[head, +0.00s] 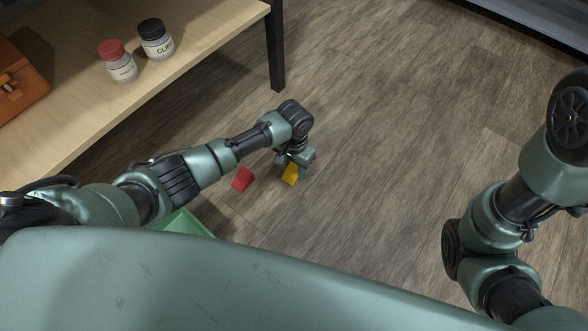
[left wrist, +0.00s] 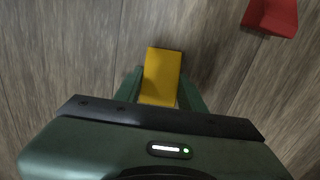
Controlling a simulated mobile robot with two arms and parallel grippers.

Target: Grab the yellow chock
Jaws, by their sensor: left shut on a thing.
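The yellow chock (head: 290,174) is at my left gripper (head: 296,168) in the head view, low over the wooden floor. In the left wrist view the yellow chock (left wrist: 162,75) sits between the two green fingers of the left gripper (left wrist: 160,90), which is shut on it. I cannot tell whether the chock still touches the floor. My right arm shows at the right of the head view, but its gripper is out of view.
A red chock (head: 242,179) lies on the floor just left of the yellow one; it also shows in the left wrist view (left wrist: 272,15). A green bin (head: 185,223) is partly hidden by my body. A wooden table (head: 190,50) holds two jars. The floor at right is clear.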

